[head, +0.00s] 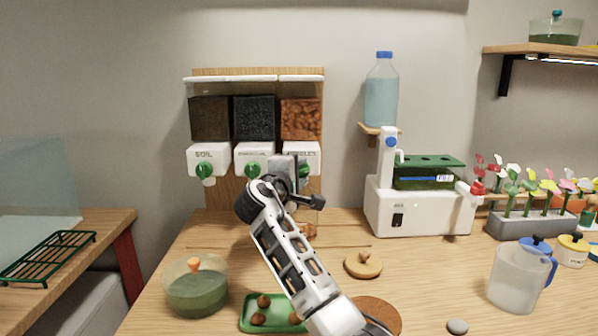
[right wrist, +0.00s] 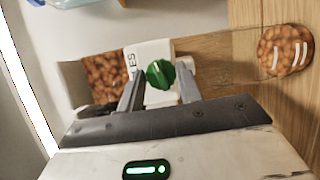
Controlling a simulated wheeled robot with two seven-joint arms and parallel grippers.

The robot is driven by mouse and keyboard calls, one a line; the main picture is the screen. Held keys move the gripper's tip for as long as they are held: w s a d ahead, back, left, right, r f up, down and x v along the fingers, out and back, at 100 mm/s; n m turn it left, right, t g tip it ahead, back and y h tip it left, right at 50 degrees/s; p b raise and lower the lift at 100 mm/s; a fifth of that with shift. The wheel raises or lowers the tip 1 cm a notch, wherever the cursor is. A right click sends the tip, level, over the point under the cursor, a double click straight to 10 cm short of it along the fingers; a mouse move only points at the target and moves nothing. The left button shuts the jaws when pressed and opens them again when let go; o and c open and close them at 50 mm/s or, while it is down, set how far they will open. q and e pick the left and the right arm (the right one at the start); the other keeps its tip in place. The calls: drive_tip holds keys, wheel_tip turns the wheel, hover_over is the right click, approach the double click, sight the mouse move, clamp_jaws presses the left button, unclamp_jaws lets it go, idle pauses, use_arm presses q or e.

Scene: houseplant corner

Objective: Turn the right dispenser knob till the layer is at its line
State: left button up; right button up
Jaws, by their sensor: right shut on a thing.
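The right dispenser (head: 301,118) holds orange-brown pebbles behind a clear front, above a white labelled block. Its green knob (right wrist: 160,74) is on that block; in the head view only part of the knob (head: 304,171) shows beside my gripper. My right gripper (right wrist: 161,92) is shut on the knob, one finger on each side. A clear vessel under the outlet has a layer of pebbles (right wrist: 284,50) at its bottom, with white marks showing against it. I cannot tell which mark is the layer's line. In the head view my arm mostly hides this vessel. My left gripper is not in view.
The soil dispenser (head: 209,118) and a dark-filled middle dispenser (head: 254,118) stand left of it. A white machine (head: 420,211) stands to the right.

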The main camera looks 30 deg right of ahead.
drive_tip(key=shift+m, duration=0.6)
drive_tip(key=shift+m+y+p, duration=0.35)
drive_tip(key=shift+m+y, duration=0.05)
drive_tip(key=shift+y, duration=0.1)
drive_tip(key=o, duration=1)
drive_tip(key=shift+s+a, duration=0.1)
drive_tip(key=b+v, duration=0.1)
drive_tip(key=v, duration=1.4)
drive_tip(key=shift+a+r, duration=0.25)
drive_tip(key=shift+a, duration=0.05)
